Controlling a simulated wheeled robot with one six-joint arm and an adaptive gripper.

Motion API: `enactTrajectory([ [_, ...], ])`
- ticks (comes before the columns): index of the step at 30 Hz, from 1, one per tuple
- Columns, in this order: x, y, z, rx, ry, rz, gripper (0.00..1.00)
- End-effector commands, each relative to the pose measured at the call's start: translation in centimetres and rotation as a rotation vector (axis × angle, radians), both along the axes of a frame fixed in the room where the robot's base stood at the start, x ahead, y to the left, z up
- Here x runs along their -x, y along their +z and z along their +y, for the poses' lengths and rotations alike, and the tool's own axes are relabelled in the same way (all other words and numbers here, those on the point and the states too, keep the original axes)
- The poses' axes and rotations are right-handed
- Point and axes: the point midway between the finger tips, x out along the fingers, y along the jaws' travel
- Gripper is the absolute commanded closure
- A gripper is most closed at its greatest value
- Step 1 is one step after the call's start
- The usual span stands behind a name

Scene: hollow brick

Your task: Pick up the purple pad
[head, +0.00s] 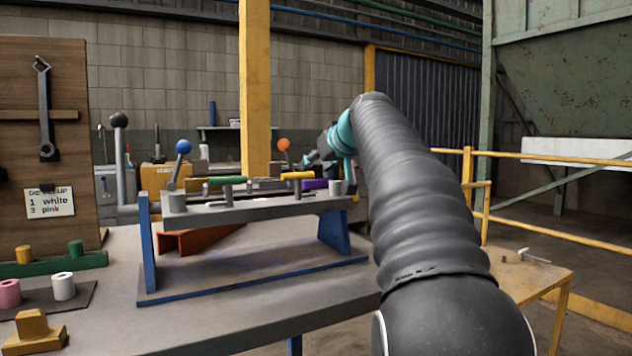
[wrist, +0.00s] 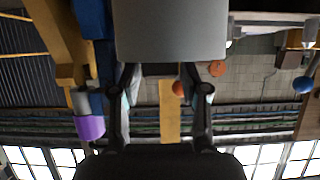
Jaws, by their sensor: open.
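The purple pad (head: 314,184) shows in the head view as a small purple block behind the right end of the grey rail (head: 260,208), partly hidden by the things in front. In the wrist view a purple rounded piece (wrist: 90,127) shows at the left, outside the fingers; I cannot tell for sure that it is the same pad. My gripper (wrist: 160,75) is open, its two fingers apart with nothing held between them. In the head view my gripper (head: 312,158) is small and partly hidden, above and close to the pad.
The rail stands on blue legs (head: 334,232) and carries several pegs and handles. Knobbed levers, blue (head: 183,146) and orange (head: 284,144), rise behind it. A wooden board (head: 42,130) stands at left. A large grey block (wrist: 170,30) fills the upper wrist view.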

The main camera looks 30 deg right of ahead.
Motion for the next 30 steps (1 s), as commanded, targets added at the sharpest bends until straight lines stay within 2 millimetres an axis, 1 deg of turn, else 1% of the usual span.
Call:
enactTrajectory([
  [1,-0.76,-0.30,0.05,-0.001,0.002,0.001,0.55],
  [4,-1.52,-0.64,0.05,0.000,0.000,0.000,0.55],
  [11,-1.67,-0.73,0.05,0.000,-0.001,-0.001,0.55],
  [12,-1.66,-0.74,0.05,0.000,-0.001,-0.001,0.65],
  [14,-1.66,-0.74,0.05,0.000,0.000,-0.001,0.80],
  [15,-1.66,-0.74,0.05,0.000,0.000,-0.001,0.90],
  [16,-1.66,-0.74,0.05,0.000,0.000,-0.001,0.97],
  [19,-1.65,-0.74,0.05,0.000,0.000,-0.001,0.98],
  [20,-1.65,-0.73,0.05,0.000,-0.001,-0.001,1.00],
  [26,-1.65,-0.70,0.04,0.000,0.000,-0.001,1.00],
  [30,-1.67,-0.25,0.02,0.000,-0.001,-0.002,1.00],
])
